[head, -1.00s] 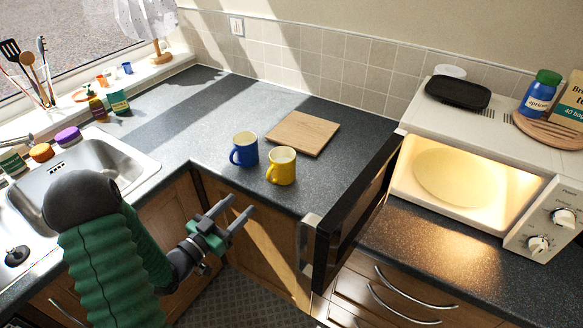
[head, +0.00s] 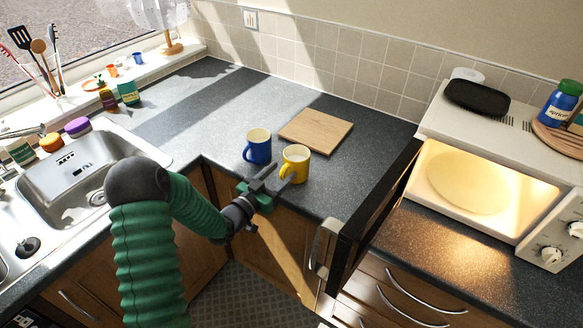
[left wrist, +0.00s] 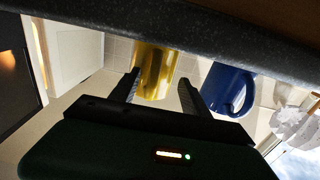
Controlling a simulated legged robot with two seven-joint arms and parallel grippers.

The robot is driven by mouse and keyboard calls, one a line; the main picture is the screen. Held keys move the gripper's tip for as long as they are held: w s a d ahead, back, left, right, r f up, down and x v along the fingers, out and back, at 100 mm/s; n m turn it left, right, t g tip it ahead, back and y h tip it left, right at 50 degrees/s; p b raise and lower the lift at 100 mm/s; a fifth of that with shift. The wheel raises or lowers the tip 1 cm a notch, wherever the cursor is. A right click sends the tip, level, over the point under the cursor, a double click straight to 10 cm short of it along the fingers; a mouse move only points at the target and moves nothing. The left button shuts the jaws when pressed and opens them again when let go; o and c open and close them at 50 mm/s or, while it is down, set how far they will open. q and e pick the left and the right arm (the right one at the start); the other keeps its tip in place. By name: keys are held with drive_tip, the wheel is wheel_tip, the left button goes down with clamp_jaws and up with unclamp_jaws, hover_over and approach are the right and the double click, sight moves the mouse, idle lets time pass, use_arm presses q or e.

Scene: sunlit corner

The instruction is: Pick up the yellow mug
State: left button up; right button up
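The yellow mug (head: 297,167) stands upright on the dark worktop (head: 235,158) near its front edge. It also shows in the left wrist view (left wrist: 154,72), an upside-down picture, beyond and between my two fingers. My left gripper (head: 281,175) is open and empty at the worktop edge, its fingertips just in front of the yellow mug. In the left wrist view the gap between the fingers (left wrist: 159,91) is clear. I cannot tell whether a fingertip touches the mug. My right gripper is not in view.
A blue mug (head: 258,148) stands close to the left of the yellow one. A wooden board (head: 315,131) lies behind them. The open microwave door (head: 372,223) stands out to the right, by the lit microwave (head: 465,180). The sink (head: 75,178) is at the left.

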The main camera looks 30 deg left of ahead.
use_arm(q)
drive_tip(key=shift+d+r, duration=0.3)
drive_tip(key=shift+d, duration=0.5)
drive_tip(key=c, duration=0.5)
drive_tip(key=shift+d+r, duration=0.1)
drive_tip(key=shift+d, duration=0.25)
drive_tip(key=c, duration=0.4)
clamp_jaws()
drive_tip(key=shift+a+f, duration=0.2)
drive_tip(key=shift+a, duration=0.55)
drive_tip(key=shift+d, duration=0.4)
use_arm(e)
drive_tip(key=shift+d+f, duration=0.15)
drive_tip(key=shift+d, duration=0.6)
use_arm(q)
drive_tip(key=shift+a, duration=0.15)
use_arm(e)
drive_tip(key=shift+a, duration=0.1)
use_arm(q)
drive_tip(key=shift+r, duration=0.1)
